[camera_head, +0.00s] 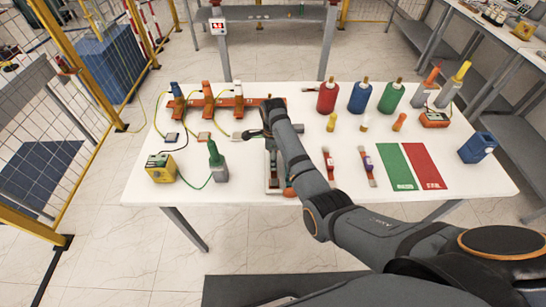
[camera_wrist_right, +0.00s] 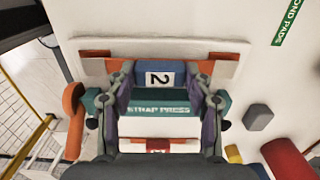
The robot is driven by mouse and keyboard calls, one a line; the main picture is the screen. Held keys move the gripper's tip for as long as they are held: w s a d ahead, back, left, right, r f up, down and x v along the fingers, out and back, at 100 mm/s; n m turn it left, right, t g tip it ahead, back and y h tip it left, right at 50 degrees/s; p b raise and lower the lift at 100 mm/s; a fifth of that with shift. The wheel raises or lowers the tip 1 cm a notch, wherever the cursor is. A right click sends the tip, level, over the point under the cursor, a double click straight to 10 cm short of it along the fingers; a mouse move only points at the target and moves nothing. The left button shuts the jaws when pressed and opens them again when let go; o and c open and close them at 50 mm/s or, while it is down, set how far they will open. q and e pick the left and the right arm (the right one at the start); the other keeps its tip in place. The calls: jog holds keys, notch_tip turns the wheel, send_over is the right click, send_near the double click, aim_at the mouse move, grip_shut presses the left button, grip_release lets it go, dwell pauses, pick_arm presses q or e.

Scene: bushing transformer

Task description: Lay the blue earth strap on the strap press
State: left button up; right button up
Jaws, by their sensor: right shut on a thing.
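The blue earth strap (camera_wrist_right: 172,70), with a white label "2" and copper-coloured ends, is between the fingers of my right gripper (camera_wrist_right: 160,82) in the right wrist view. The gripper is shut on its blue middle. The strap press (camera_wrist_right: 158,110), with a teal bar lettered "STRAP PRESS", lies directly below; I cannot tell whether the strap touches it. In the head view my right gripper (camera_head: 268,132) is above the press (camera_head: 273,180), and my arm partly hides both. My left gripper is not in view.
Two other straps, one red (camera_head: 328,160) and one purple (camera_head: 368,163), lie right of the press. Green (camera_head: 396,166) and red (camera_head: 424,166) pads are farther right. Red, blue and green cylinders stand behind.

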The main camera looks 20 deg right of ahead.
jog(key=shift+f, duration=0.15)
dwell(0.6)
jog(key=o, duration=1.3)
notch_tip(320, 180, up, 12)
